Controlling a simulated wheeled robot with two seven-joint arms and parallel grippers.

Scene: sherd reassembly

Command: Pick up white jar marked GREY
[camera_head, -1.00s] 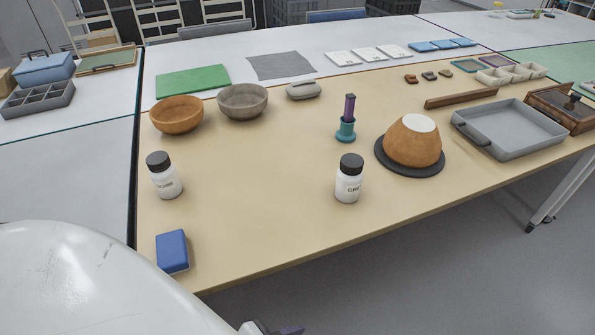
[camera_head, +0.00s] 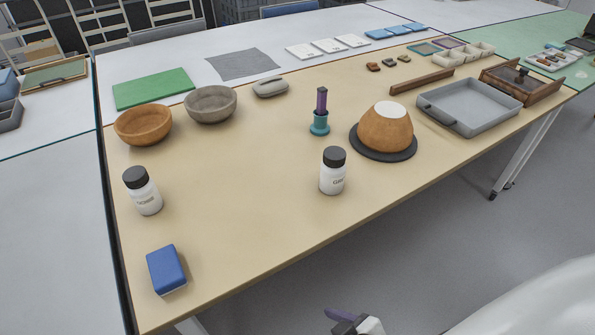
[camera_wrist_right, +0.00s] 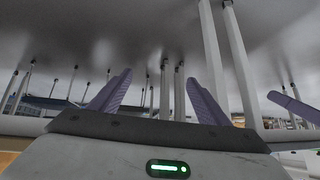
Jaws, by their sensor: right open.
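A white jar with a black cap, its small label seeming to read GREY (camera_head: 332,173), stands upright near the table's front edge, left of the upturned brown bowl. Another white jar with a black cap (camera_head: 144,193) stands upright at the left; its label is too small to read surely. My right gripper (camera_head: 350,318) shows partly at the bottom of the head view, a purple finger visible, apart from both jars and off the table's front edge. In the right wrist view its two purple fingers (camera_wrist_right: 158,95) are spread and empty. My left gripper is not in view.
A blue block (camera_head: 166,269) lies at the front left corner. Tabletop (camera_head: 240,190) between the jars is clear.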

